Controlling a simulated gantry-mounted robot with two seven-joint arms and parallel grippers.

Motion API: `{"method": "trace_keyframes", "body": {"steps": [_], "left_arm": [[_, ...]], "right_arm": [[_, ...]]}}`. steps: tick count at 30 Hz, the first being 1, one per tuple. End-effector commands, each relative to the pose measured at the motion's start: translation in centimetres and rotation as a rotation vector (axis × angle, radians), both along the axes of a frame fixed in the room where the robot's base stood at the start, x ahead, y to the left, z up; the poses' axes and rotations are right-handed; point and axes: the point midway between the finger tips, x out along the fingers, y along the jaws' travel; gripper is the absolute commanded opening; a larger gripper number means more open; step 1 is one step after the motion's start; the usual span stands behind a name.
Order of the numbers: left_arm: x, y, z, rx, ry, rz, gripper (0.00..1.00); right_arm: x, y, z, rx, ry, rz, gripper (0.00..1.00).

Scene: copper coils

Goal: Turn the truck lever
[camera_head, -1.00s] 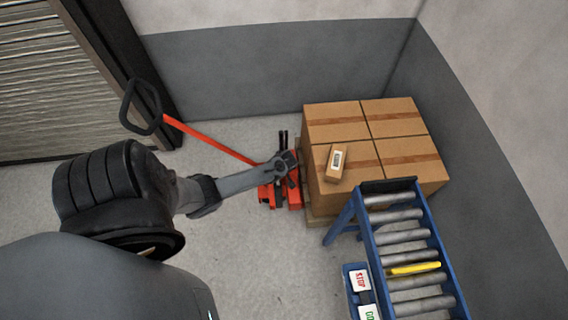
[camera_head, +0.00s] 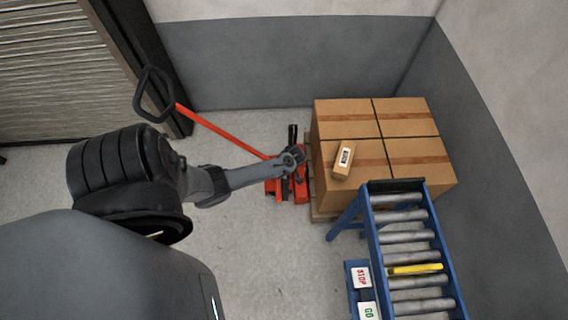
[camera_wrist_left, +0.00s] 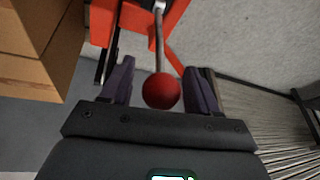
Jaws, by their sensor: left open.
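The truck is a red pallet truck (camera_head: 274,190) with a long red handle (camera_head: 222,131) ending in a black loop grip (camera_head: 153,95). It stands against the pallet of boxes. Its lever, a grey rod with a red ball knob (camera_wrist_left: 161,91), shows in the left wrist view. My left gripper (camera_wrist_left: 160,85) is open, with one purple-grey finger on each side of the knob. The knob sits between the fingers with gaps showing on both sides. In the head view my left arm reaches to the truck's base and hides the lever. My right gripper is not in view.
Large cartons (camera_head: 345,118) are stacked on a wooden pallet (camera_head: 322,214), with a small labelled box (camera_head: 344,160) on top. A blue roller conveyor (camera_head: 370,236) with stop and go buttons (camera_head: 361,278) stands at right. Bare floor (camera_head: 262,255) lies in front of the truck.

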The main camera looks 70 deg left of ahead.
Motion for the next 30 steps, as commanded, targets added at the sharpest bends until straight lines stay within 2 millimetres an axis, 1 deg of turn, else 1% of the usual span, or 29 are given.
{"method": "trace_keyframes", "body": {"steps": [5,8,15,21,25,30], "left_arm": [[0.0,-0.2,0.4,0.0,0.0,-0.001,0.6],[0.1,-0.5,1.3,0.0,-0.001,-0.002,0.6],[0.5,-2.0,5.0,0.0,-0.002,-0.002,0.6],[0.7,-3.2,7.9,0.0,-0.002,-0.001,0.6],[0.8,-3.7,9.1,0.001,0.0,-0.002,0.6],[0.9,-4.1,9.9,0.0,0.0,0.001,0.6]], "right_arm": [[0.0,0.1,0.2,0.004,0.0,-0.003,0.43],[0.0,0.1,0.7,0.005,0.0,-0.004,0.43],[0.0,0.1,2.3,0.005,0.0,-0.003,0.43],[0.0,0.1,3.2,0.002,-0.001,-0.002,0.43],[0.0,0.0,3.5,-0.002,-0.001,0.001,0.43],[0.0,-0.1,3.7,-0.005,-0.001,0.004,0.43]]}}
